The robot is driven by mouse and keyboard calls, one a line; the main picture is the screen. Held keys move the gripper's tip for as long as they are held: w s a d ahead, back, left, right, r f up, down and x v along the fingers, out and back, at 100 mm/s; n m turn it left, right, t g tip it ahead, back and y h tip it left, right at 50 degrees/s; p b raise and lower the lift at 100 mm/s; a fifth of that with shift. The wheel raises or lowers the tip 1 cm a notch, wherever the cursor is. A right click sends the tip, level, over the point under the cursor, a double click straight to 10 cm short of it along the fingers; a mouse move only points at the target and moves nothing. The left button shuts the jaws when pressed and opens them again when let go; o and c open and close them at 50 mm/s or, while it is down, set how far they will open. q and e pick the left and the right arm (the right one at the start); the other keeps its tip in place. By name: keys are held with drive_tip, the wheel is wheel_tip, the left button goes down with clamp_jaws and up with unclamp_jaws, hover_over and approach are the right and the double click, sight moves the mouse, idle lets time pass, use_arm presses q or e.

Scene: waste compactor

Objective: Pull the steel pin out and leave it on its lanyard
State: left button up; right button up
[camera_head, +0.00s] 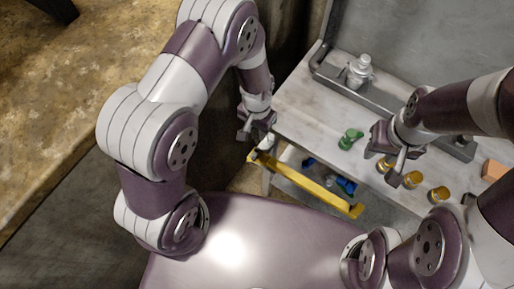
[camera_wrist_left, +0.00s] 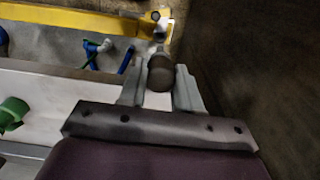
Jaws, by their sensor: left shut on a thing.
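My left gripper (camera_head: 256,138) is at the left front corner of the workbench, by the left end of the yellow bar (camera_head: 310,187). In the left wrist view its fingers (camera_wrist_left: 159,90) are shut on a dark rounded knob (camera_wrist_left: 160,72), which looks like the head of the steel pin. A pale metal piece (camera_wrist_left: 160,32) shows just beyond the knob at the bar's end. How far the pin sits in the bar is hidden, and I cannot make out a lanyard. My right gripper (camera_head: 397,172) is above the bench by the yellow-topped jars; its jaw opening is unclear.
The bench top (camera_head: 310,110) holds a green object (camera_head: 350,138), a silver bottle (camera_head: 359,70) in a grey tray and several yellow-topped jars (camera_head: 438,195). Blue items (camera_head: 345,185) lie below, behind the bar. An orange block (camera_head: 492,170) is at the right.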

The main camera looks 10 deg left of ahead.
use_arm(q)
drive_tip(key=shift+r+p, duration=2.65)
drive_tip(key=shift+r, duration=0.6)
drive_tip(key=shift+d+f, duration=0.1)
drive_tip(key=shift+w+d, duration=0.15)
drive_tip(key=shift+w, duration=0.05)
drive_tip(key=w+d+b, duration=0.3)
drive_tip(key=w+d, duration=0.5)
drive_tip(key=d, duration=0.1)
drive_tip(key=shift+w+d, duration=0.15)
drive_tip(key=shift+f, duration=0.4)
